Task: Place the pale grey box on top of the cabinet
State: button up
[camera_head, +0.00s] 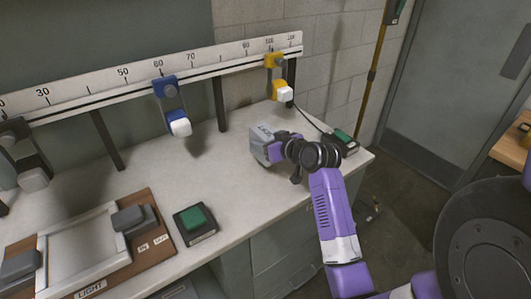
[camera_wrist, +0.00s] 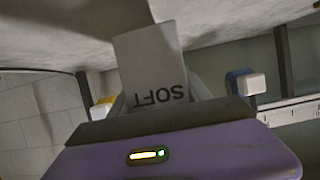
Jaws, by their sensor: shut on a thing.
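The pale grey box (camera_head: 258,143) is in my gripper (camera_head: 272,149), over the right part of the white worktop in the head view. In the wrist view the box (camera_wrist: 152,65) shows a pale face with the word SOFT upside down, between the grey fingers. My gripper is shut on it. I cannot tell whether the box touches the worktop. Grey cabinet fronts (camera_head: 285,246) show under the worktop (camera_head: 235,165); I cannot tell whether this is the cabinet meant. The far side of the box is hidden.
A numbered rail (camera_head: 125,75) on posts runs along the back, with a blue clamp (camera_head: 166,88) and a yellow clamp (camera_head: 274,62). A green-button box (camera_head: 195,222) and a wooden board (camera_head: 140,255) lie to the left. Another green-topped device (camera_head: 344,138) sits right of my gripper.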

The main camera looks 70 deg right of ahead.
jog(key=shift+f, duration=2.1)
jog(key=shift+f, duration=0.2)
jog(key=o, duration=1.5)
